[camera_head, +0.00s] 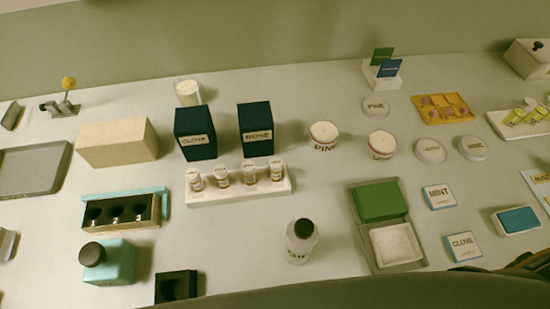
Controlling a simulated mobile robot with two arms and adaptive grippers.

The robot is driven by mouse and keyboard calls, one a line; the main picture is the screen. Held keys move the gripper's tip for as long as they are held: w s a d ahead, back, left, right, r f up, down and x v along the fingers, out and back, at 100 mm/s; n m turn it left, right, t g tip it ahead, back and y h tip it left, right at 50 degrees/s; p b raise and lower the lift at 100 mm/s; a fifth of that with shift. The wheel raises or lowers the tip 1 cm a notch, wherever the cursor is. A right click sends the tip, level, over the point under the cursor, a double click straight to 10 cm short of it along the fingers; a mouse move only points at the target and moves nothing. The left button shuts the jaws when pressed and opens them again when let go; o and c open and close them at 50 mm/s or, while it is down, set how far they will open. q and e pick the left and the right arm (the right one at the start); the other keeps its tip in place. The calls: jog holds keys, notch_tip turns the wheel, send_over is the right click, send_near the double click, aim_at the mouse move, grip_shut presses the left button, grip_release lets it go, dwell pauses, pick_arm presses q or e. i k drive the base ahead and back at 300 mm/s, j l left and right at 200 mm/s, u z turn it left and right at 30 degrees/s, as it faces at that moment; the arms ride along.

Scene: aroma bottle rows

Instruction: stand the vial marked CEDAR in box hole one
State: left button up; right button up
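Several small white-capped vials stand in a row in a white rack (238,197) near the middle: the leftmost vial (195,181), a second vial (222,177), a third vial (249,175) and the rightmost vial (277,171). Their labels are too small to read, so I cannot tell which is CEDAR. A box (119,229) with a dark top and three holes lies to the left, with a teal strip (125,193) along its back. I see no vial standing in the holes. Neither gripper shows.
Dark boxes marked CLOVE (195,140) and another dark box (255,130) stand behind the rack. A teal bottle (112,262) and a black block (176,287) stand before the holed box. A black-capped bottle (301,243) stands front centre. Table between rack and holed box is clear.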

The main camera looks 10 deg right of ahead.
aim_at(108, 215)
jog(key=k+j+u, duration=0.15)
jog(key=j+u, duration=0.2)
jog(key=j, duration=0.2)
jog(key=k+j+u, duration=0.15)
jog(key=j, duration=0.15)
jog(key=k, duration=0.55)
